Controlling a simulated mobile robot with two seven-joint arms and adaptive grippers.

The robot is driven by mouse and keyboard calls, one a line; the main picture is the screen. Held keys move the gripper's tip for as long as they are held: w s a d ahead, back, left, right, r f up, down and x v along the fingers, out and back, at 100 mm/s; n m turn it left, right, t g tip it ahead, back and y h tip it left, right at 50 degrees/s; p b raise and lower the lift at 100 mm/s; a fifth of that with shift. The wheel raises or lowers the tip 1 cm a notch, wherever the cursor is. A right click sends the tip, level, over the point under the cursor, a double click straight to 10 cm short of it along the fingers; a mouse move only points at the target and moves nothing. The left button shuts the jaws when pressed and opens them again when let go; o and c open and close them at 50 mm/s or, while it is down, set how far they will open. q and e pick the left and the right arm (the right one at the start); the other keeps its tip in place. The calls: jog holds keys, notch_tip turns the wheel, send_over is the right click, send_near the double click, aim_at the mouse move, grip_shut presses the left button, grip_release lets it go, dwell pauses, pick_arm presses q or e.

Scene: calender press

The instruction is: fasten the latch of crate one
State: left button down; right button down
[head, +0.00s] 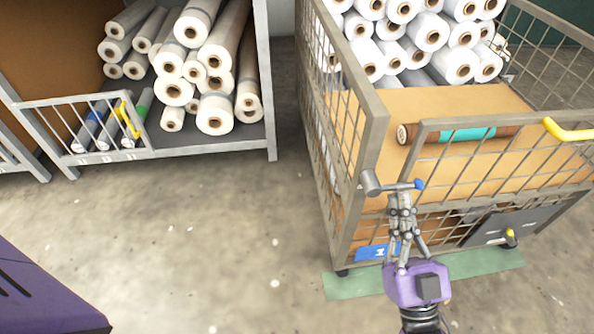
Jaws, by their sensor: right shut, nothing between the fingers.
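A wire-mesh crate (375,130) stands at the right, with a blue label (366,253) low on its front; I cannot read a number on it. A grey latch (371,184) with a bar ending in a blue tip (419,184) sits at the left end of the crate's front gate. The bar lies roughly level, pointing right. My right gripper (402,196) is upright in front of the gate, shut and empty, its fingertips at or just below the bar. I cannot tell if they touch it. My left gripper is not in view.
The crate holds many white rolls (430,32) and a brown-teal roll (466,134) behind its gate. A yellow handle (568,131) is at the gate's right. A green strip (480,262) lies on the floor. A rack of rolls (205,142) stands left; floor between is clear.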

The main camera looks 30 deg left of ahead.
jog(key=shift+r+n+g+y, duration=0.15)
jog(key=shift+n+g+y, duration=0.2)
jog(key=shift+n, duration=0.35)
